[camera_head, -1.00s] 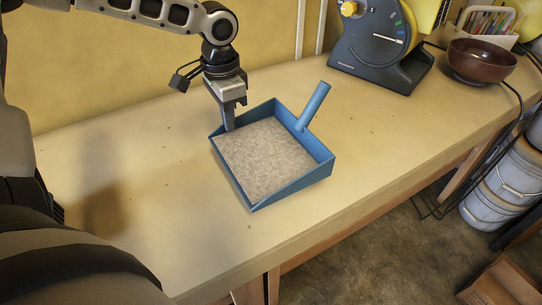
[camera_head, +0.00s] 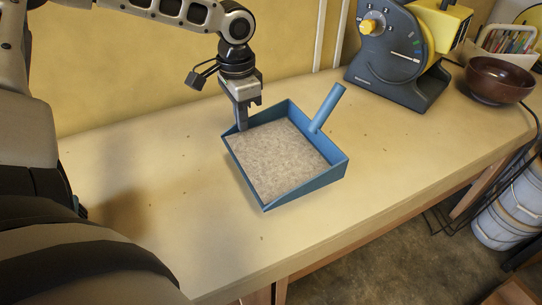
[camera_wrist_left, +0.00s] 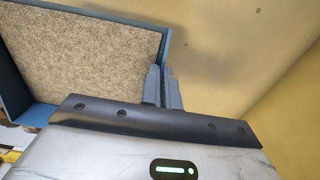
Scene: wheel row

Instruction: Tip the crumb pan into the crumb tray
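The crumb pan (camera_head: 318,181) is a blue scoop with a stub handle at its back, holding a flat grey-beige layer of crumbs (camera_head: 275,158). It appears level on or just above the workbench. The finger tips are partly hidden in the head view. I cannot make out a crumb tray. My right gripper is not in view.
The wooden workbench (camera_head: 180,235) is clear in front and to the left of the pan. A dark machine with a yellow wheel (camera_head: 395,50), a brown bowl (camera_head: 498,80) and a pencil holder (camera_head: 508,42) stand at the right. Grey buckets (camera_head: 508,215) are on the floor.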

